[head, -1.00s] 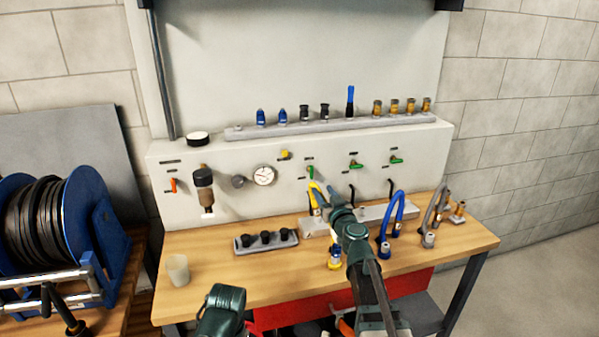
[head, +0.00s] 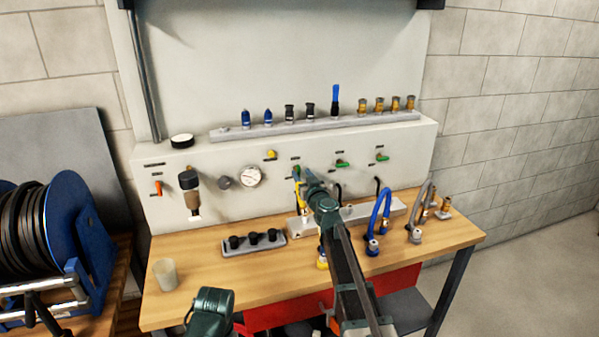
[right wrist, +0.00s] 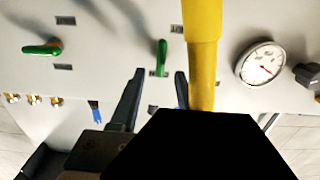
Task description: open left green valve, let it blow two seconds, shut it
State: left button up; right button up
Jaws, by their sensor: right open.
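The left green valve (head: 296,172) is on the grey panel, right of the gauge, with its handle upright. In the right wrist view the left green valve (right wrist: 161,58) shows just beyond and between my fingertips, apart from them. My right gripper (right wrist: 158,74) is open and empty, facing the panel. In the head view my right gripper (head: 305,177) is close to the valve and partly hides the panel there. Two other green valves, the middle one (head: 342,163) and the right one (head: 382,157), have level handles. My left gripper is not in view.
A yellow hose (right wrist: 202,55) runs close beside my right fingers. The gauge (head: 251,177) and a yellow knob (head: 271,154) are left of the valve. Blue (head: 381,215) and grey (head: 424,205) hoses stand on the wooden bench (head: 225,268), near a black-knobbed block (head: 281,244).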

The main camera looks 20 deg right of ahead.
aim_at(299, 170)
jog(key=w, duration=0.3)
jog(key=shift+w, duration=0.15)
grip_shut()
